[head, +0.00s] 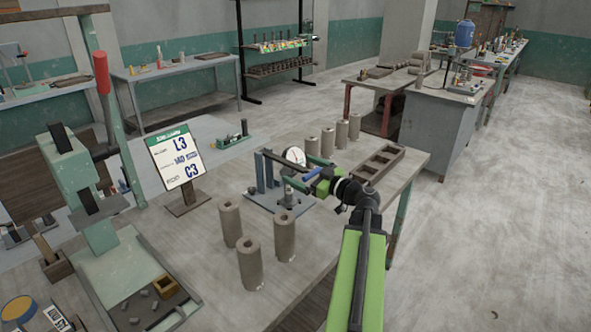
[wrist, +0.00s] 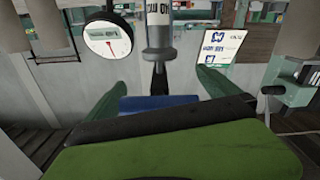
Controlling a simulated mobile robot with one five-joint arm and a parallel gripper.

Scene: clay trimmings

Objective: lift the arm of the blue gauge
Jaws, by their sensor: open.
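The blue gauge stands on the table with two blue posts (head: 265,173), a blue-grey base plate (head: 262,203), a dark arm (head: 276,158) and a round white dial (head: 295,156). Its dial (wrist: 108,40) also shows at upper left in the wrist view, beside a grey labelled cylinder (wrist: 159,28). My gripper (head: 297,174) is at the gauge's right side, near the dial, and partly covers it. In the wrist view its green fingers (wrist: 152,85) are apart, with a dark upright stem between them. I cannot tell whether they touch the gauge.
Several clay cylinders (head: 250,262) stand in front of and behind the gauge. A wooden compartment tray (head: 391,151) lies to the right. A sign (head: 176,157) and a green press (head: 83,190) stand to the left. Bare tabletop lies right of the front cylinders.

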